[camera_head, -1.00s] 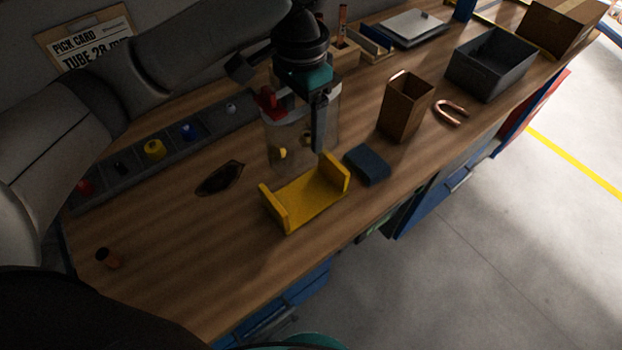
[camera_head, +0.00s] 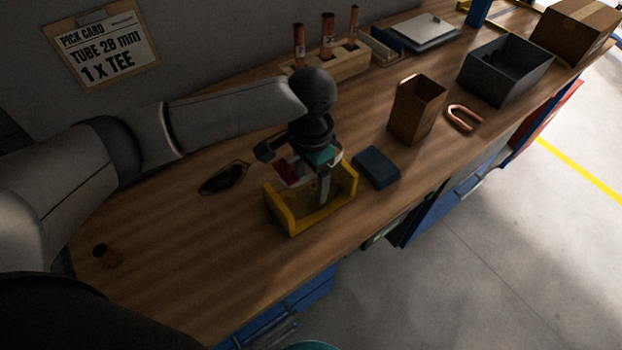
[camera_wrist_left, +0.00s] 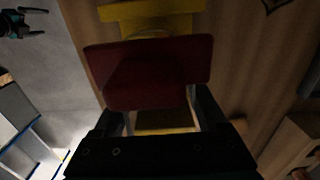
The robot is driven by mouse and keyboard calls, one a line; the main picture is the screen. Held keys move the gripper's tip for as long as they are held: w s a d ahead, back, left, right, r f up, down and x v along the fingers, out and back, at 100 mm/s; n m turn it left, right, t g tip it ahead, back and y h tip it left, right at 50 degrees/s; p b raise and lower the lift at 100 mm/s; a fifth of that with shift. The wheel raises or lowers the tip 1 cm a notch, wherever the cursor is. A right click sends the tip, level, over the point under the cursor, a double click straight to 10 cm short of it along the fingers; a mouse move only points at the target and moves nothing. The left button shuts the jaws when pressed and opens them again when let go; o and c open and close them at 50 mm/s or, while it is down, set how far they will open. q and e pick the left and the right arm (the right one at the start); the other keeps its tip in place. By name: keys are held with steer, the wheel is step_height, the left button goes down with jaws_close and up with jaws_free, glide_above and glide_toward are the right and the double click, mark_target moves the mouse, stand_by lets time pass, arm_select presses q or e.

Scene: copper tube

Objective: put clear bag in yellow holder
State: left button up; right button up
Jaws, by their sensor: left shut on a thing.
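The yellow holder (camera_head: 312,218) stands on the bench, with upright walls at its left and right ends. It also shows in the left wrist view (camera_wrist_left: 150,12). My left gripper (camera_head: 323,194) is down between these walls, shut on the clear bag (camera_head: 302,188). The bag is hard to see against the holder. A red piece by the bag's top fills the middle of the left wrist view (camera_wrist_left: 158,75). Whether the bag touches the holder's floor is hidden. My right gripper (camera_wrist_left: 36,21) shows small at the top left of the left wrist view, fingers apart and empty.
A dark blue block (camera_head: 376,167) lies just right of the holder. A brown open box (camera_head: 416,108), a copper U-bend (camera_head: 464,118) and a grey bin (camera_head: 505,70) stand farther right. A dark flat piece (camera_head: 224,178) lies left. The bench's front left is mostly clear.

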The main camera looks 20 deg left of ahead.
arm_select(q)
steer(key=o, duration=1.3)
steer(key=shift+f, duration=0.1)
step_height(320, 180, up, 12)
steer(key=p, duration=0.2)
